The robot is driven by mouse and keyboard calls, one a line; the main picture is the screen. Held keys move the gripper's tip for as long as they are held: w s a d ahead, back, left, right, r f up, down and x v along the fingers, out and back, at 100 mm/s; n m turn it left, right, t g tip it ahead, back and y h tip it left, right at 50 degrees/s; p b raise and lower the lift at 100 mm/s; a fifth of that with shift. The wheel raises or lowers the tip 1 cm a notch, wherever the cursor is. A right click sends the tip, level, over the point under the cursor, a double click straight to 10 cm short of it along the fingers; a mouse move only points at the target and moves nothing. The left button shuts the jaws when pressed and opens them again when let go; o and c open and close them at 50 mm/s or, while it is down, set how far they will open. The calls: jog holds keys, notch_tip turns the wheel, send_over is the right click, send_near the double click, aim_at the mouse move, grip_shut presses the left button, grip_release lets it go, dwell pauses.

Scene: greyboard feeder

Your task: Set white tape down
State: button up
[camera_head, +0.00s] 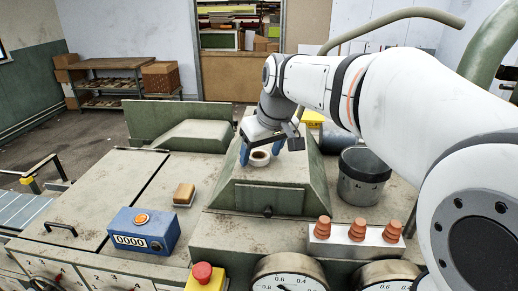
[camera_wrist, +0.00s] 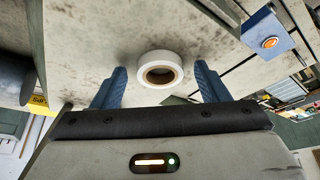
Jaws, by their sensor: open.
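The white tape (camera_head: 259,158) is a roll with a brown core. It lies flat on the sloped-sided greenish machine housing (camera_head: 270,183) in the head view. In the wrist view the white tape (camera_wrist: 160,70) sits between my two blue fingers, with a clear gap on each side. My gripper (camera_head: 262,157) is at the tape, its fingers apart on either side of it. In the wrist view my gripper (camera_wrist: 160,88) is open and touches nothing that I can see.
A blue counter box (camera_head: 143,233) and an orange-brown block (camera_head: 184,194) are on the left. A grey bucket (camera_head: 363,177) stands to the right. A stand with three terracotta knobs (camera_head: 355,240) and a red button (camera_head: 203,273) are in front. The left panel top is largely clear.

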jog(key=shift+r, duration=0.45)
jog(key=v, duration=1.1)
jog(key=shift+s+r+b, duration=0.15)
jog(key=shift+s+b, duration=0.05)
jog(key=shift+b, duration=0.25)
